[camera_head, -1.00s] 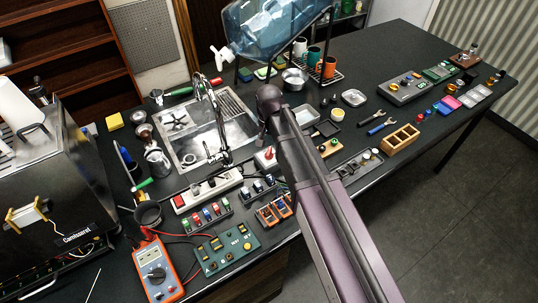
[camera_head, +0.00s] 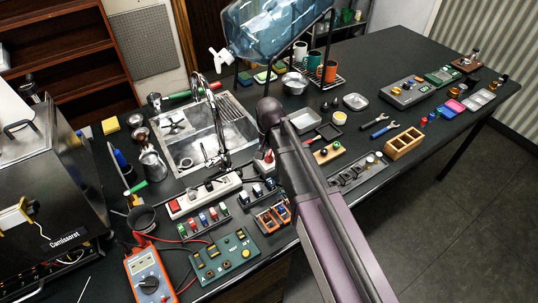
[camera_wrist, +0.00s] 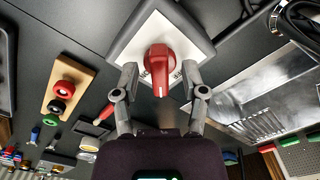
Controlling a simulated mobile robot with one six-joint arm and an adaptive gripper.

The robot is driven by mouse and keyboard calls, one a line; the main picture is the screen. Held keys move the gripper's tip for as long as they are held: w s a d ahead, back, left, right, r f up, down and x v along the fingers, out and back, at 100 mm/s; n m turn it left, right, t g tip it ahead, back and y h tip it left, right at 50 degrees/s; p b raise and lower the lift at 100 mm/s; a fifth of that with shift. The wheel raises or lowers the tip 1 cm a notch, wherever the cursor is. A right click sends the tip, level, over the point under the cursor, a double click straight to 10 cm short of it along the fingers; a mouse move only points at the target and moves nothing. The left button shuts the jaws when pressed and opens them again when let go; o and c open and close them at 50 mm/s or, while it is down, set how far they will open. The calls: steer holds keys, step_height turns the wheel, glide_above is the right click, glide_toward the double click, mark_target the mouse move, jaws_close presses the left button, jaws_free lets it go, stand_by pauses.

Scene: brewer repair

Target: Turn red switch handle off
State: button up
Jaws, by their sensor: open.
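The red switch handle (camera_wrist: 162,66) sits on a square white plate with a grey border (camera_wrist: 202,45) in the wrist view. The handle points toward the bottom of that picture, and dark lettering on the plate is partly covered by it. My gripper (camera_wrist: 159,76) is open, with one finger on each side of the handle and a visible gap to it. In the head view the red and white switch (camera_head: 264,158) is small, beside my arm. My gripper's fingers cannot be made out there.
A sink with a tall faucet (camera_head: 221,130) lies behind the switch. A power strip (camera_head: 204,194) and a green circuit board (camera_head: 226,256) lie in front. A multimeter (camera_head: 150,278) stands front left.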

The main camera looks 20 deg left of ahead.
jaws_close()
steer(key=shift+n, duration=0.4)
steer(key=n, duration=0.8)
stand_by(0.4)
stand_by(0.4)
